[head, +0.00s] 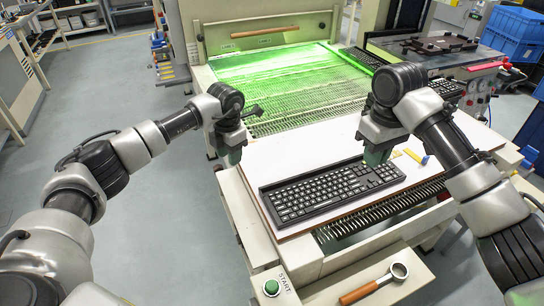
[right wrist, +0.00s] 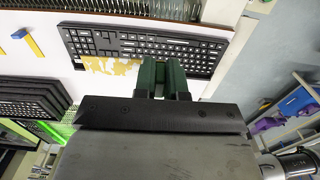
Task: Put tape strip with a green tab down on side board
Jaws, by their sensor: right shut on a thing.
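My right gripper (head: 378,155) is shut at the far edge of the black keyboard (head: 330,190), towards its right end. In the right wrist view its green fingers (right wrist: 165,78) are close together. A ragged tan-yellow strip (right wrist: 110,67), which looks like the tape strip, reaches out beside them along the keyboard's edge. Its green tab cannot be told apart from the green fingers. The keyboard lies on a white board (head: 290,155). My left gripper (head: 233,158) hangs over the board's left far part, apart from the keyboard; its fingers cannot be made out clearly.
A yellow strip (head: 411,154) and a blue-ended one (head: 425,160) lie right of the keyboard. A green-lit conveyor mesh (head: 300,85) is behind the board. Dark keyboards (right wrist: 30,100) show in the right wrist view. A wooden-handled tool (head: 375,285) and green START button (head: 271,287) are in front.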

